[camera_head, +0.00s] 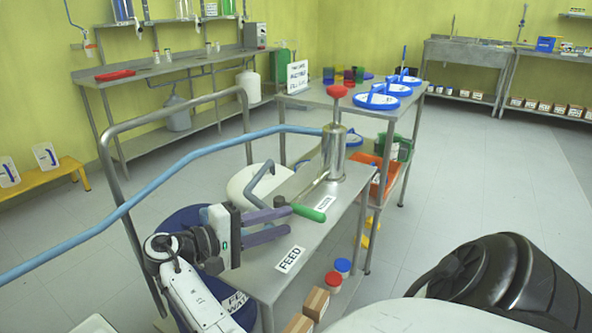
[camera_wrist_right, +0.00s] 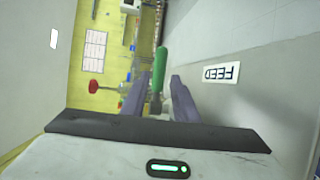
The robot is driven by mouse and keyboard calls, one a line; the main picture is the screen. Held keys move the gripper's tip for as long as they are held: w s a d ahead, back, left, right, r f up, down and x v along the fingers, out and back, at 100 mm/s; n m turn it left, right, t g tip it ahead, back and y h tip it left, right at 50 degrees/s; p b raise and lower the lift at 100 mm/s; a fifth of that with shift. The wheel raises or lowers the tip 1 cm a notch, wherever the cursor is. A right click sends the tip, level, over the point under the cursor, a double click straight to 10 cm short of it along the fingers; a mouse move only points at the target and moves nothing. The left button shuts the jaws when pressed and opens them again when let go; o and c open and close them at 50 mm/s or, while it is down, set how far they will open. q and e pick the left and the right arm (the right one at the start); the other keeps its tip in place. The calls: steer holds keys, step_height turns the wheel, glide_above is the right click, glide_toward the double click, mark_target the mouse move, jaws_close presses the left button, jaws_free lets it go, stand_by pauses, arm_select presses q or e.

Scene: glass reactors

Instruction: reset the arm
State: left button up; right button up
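My right gripper (camera_head: 289,221) reaches in over the metal bench from the lower left in the head view. Its two purple fingers are apart, with nothing held between them. A green lever handle (camera_head: 309,213) lies just past the fingertips, joined by a thin rod to a steel valve cylinder (camera_head: 333,155) with a red knob (camera_head: 337,91). In the right wrist view the green handle (camera_wrist_right: 159,69) shows in the gap between the open fingers (camera_wrist_right: 159,82). I cannot tell whether a finger touches it. My left gripper is not in view.
The bench (camera_head: 262,275) carries a FEED label (camera_head: 290,259). A blue pipe (camera_head: 190,157) runs from the left to the cylinder, and a steel rail (camera_head: 118,184) stands at left. Open floor (camera_head: 470,170) lies to the right.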

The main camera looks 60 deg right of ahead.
steer(key=shift+v, duration=1.1)
